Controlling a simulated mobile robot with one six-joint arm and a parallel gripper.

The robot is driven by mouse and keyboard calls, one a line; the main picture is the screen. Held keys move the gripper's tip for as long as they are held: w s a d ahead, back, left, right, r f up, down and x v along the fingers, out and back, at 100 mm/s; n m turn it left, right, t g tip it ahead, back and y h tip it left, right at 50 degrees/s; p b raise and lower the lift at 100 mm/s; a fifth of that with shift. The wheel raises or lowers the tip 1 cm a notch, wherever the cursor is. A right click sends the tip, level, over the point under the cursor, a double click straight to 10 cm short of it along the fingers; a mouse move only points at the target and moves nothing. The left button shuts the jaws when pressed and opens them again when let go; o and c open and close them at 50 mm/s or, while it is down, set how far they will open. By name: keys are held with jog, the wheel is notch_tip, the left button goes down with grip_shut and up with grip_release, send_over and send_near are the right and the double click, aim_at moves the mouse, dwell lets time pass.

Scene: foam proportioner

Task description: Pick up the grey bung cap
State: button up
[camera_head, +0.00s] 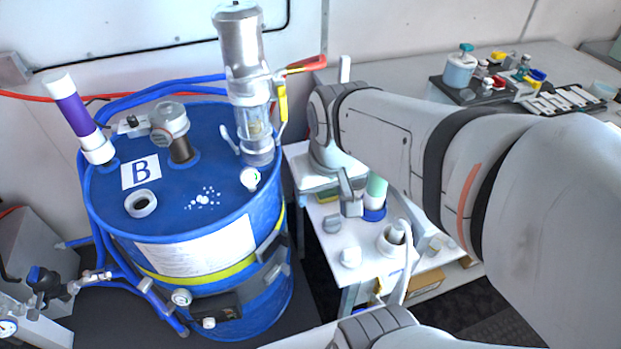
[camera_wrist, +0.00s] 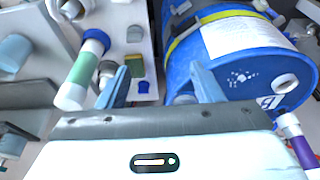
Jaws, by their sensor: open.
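A small light grey cap (camera_head: 332,224), most likely the bung cap, lies on the white side table (camera_head: 322,256) to the right of the blue drum. It also shows in the wrist view (camera_wrist: 135,33), beyond the fingertips near the top. My gripper (camera_head: 340,197) hangs over the back of the table, behind the cap and apart from it. In the wrist view my gripper (camera_wrist: 160,88) has its two fingers spread wide with nothing held between them. A paler, whiter cap (camera_head: 350,257) lies nearer the table's front.
The blue drum (camera_head: 185,235) stands close on the left, with a tall pump (camera_head: 243,90) on top. A green-and-white cylinder (camera_head: 376,190) in a blue ring and a white container with a hose (camera_head: 391,240) stand right of the cap. A yellow-green block (camera_wrist: 135,65) lies below my gripper.

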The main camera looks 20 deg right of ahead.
jog(key=shift+o, duration=0.6)
jog(key=w+d+f+g, duration=0.1)
jog(key=w+d+f, duration=0.3)
jog(key=w+f, duration=0.4)
jog(key=shift+w+d+f+g+b, duration=0.15)
jog(key=shift+w+f+g+b, duration=0.2)
jog(key=shift+f, duration=0.2)
jog(key=g, duration=0.1)
send_over(332, 216)
notch_tip(332, 216, down, 11)
jog(key=shift+w+d+r, duration=0.1)
jog(key=shift+d, duration=0.05)
jog(key=shift+d+f, duration=0.1)
jog(key=shift+f, duration=0.3)
notch_tip(332, 216, down, 2)
jog(key=shift+f, duration=0.2)
jog(key=shift+a+f+p, duration=0.15)
jog(key=shift+f+p, duration=0.2)
jog(key=shift+f, duration=1.05)
jog(key=shift+a+f+p, duration=0.1)
jog(key=shift+f+p, duration=0.2)
jog(key=shift+f, duration=1.05)
jog(key=shift+c, duration=0.4)
jog(key=c, duration=1)
jog(key=shift+r, duration=0.1)
